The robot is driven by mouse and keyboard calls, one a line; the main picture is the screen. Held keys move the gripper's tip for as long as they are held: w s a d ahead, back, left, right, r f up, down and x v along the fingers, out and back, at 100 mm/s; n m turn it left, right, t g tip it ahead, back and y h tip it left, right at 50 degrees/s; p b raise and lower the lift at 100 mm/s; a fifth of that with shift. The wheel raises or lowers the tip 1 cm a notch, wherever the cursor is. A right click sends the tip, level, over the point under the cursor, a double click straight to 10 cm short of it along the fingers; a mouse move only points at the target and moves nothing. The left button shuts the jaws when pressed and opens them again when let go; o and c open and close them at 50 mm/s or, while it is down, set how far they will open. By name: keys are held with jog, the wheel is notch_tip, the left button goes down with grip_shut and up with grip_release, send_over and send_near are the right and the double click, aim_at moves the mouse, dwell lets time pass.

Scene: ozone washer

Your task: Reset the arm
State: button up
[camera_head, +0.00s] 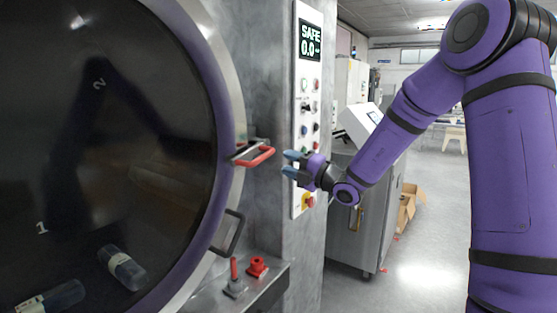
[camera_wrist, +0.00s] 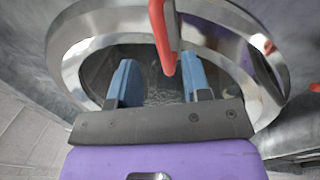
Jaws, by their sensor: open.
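My purple arm reaches in from the right in the head view. My gripper (camera_head: 290,163) is at its end, pointing left, with its blue fingers apart and nothing between them. It is just right of the red-edged door handle (camera_head: 256,156) on the washer's rim. In the wrist view my gripper (camera_wrist: 158,82) shows both blue fingers spread. A red bar (camera_wrist: 162,38), apparently the handle, shows ahead and above between the fingers. I cannot tell whether it touches them. The round washer door (camera_head: 150,140) looks shut, with a dark window.
A control panel (camera_head: 308,100) with buttons and a display reading SAFE 0.0 is behind my gripper. Below are a grey lower handle (camera_head: 229,232), a red lever (camera_head: 234,270) and a red valve (camera_head: 258,266) on a ledge. Two bottles (camera_head: 122,267) show through the window.

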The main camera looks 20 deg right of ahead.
jog(key=shift+s+d+f, duration=0.1)
jog(key=shift+s+d, duration=0.2)
jog(key=shift+s, duration=0.05)
jog(key=s+a+n+g+h, duration=0.1)
jog(key=s+a+n+g, duration=0.3)
jog(key=s+n, duration=0.35)
jog(key=s+a+r+n+g, duration=0.1)
jog(key=s+a+n+g, duration=0.4)
jog(key=n, duration=0.4)
jog(key=s+a+n+g+h, duration=0.1)
jog(key=s+a+n+g, duration=0.2)
jog(key=s+n, duration=0.5)
jog(key=s+d+n+h, duration=0.5)
jog(key=s+d+n, duration=0.1)
jog(key=s+n, duration=0.3)
jog(key=s+d+r+n+t+h, duration=0.1)
jog(key=s+d+n+h, duration=0.4)
jog(key=s+n, duration=0.3)
jog(key=n, duration=0.3)
jog(key=shift+s+d+r, duration=0.25)
jog(key=shift+s+d, duration=0.15)
jog(key=shift+o, duration=0.3)
